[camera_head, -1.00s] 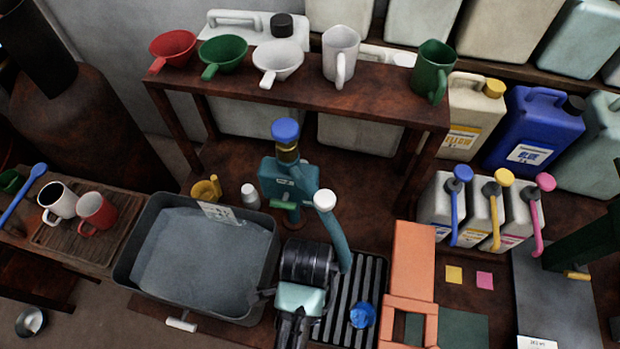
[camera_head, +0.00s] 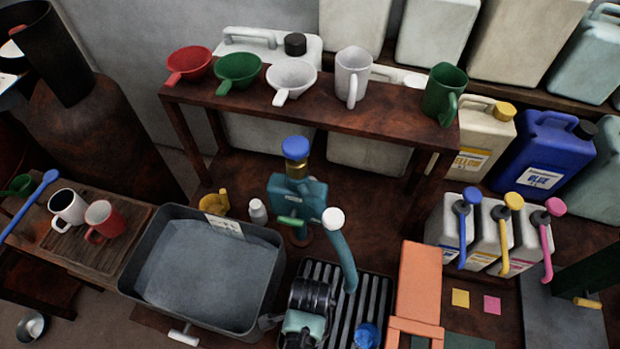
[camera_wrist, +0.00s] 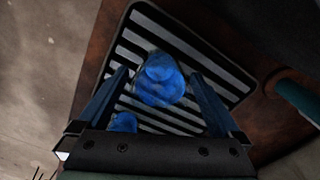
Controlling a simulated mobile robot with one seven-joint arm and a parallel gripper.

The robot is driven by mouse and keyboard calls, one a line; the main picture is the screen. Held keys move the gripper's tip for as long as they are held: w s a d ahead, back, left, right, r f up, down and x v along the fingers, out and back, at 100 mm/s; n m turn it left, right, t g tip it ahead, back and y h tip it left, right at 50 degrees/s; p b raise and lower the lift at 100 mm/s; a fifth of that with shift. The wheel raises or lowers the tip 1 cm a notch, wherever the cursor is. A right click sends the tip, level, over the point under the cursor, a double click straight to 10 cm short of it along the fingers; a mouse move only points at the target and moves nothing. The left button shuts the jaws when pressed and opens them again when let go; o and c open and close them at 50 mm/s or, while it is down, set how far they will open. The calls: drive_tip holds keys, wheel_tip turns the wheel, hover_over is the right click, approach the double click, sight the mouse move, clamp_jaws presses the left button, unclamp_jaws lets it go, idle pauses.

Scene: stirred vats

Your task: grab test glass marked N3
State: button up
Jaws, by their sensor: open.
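A blue, rounded thing, perhaps a test glass with blue contents, stands on the slatted black rack (camera_head: 385,290). It shows at the bottom edge of the head view (camera_head: 367,336) and in the wrist view (camera_wrist: 160,88), where it appears between the fingers. A second, smaller blue patch (camera_wrist: 124,122) shows by the left finger, partly hidden by my gripper's body. No N3 mark is legible. My gripper (camera_wrist: 160,74) is open, its two blue fingers on either side of the larger blue thing in the picture. I cannot tell whether they touch it.
A grey basin (camera_head: 205,275) stands left of the rack. A teal tap-like device (camera_head: 298,197) with a curved pipe stands behind it. An orange block stand (camera_head: 418,290) is close on the right. A brown shelf (camera_head: 320,105) with funnels and jugs is at the back.

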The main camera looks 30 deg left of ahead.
drive_tip(key=c, duration=1.4)
drive_tip(key=shift+r, duration=0.1)
